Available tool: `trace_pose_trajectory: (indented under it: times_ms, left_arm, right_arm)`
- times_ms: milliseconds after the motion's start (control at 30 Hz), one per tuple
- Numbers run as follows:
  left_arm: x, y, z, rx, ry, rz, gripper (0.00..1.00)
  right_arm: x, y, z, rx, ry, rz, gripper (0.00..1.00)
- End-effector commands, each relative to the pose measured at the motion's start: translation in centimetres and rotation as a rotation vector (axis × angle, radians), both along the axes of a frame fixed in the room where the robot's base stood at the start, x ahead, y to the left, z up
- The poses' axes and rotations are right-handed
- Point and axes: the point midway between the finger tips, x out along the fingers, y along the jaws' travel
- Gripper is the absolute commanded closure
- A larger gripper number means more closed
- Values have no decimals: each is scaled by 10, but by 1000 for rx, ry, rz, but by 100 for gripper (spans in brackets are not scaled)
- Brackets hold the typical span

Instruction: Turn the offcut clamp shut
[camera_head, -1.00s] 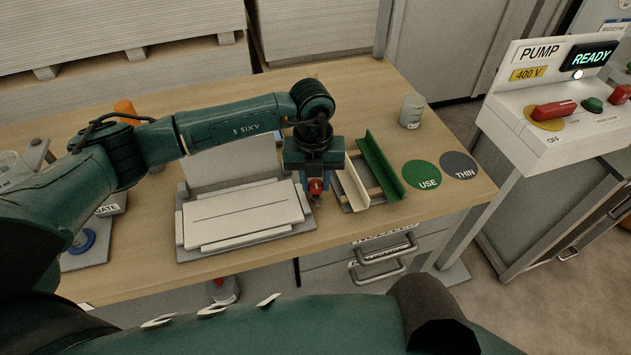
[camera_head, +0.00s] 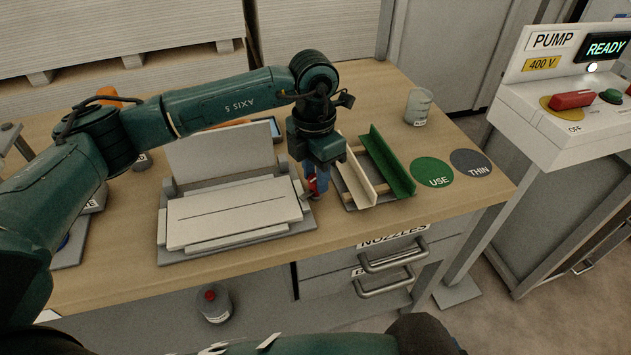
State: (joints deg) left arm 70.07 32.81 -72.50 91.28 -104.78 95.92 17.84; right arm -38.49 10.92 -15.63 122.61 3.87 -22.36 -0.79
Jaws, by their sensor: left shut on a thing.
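My left gripper (camera_head: 317,182) points down at the right edge of the grey base plate (camera_head: 240,243). A pale board (camera_head: 230,212) with a dark slit lies flat on the base plate, just left of the gripper. I cannot tell whether the clamp touches it. My right gripper is out of view.
A rack with a green rail (camera_head: 386,165) and a cream rail (camera_head: 357,178) stands close right of the gripper. Round USE (camera_head: 431,171) and THIN (camera_head: 471,162) pads and a glass jar (camera_head: 417,106) lie further right. An upright pale panel (camera_head: 220,153) stands behind the board.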

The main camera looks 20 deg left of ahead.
Motion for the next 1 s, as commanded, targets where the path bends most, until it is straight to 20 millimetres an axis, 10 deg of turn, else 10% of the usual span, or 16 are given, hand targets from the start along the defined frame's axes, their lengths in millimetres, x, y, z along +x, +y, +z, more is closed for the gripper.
trace_pose_trajectory:
  times_ms: [1000]
  left_arm:
    - [0, -1, 0, -1, -1, -499, 94]
  right_arm:
    - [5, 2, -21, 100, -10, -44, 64]
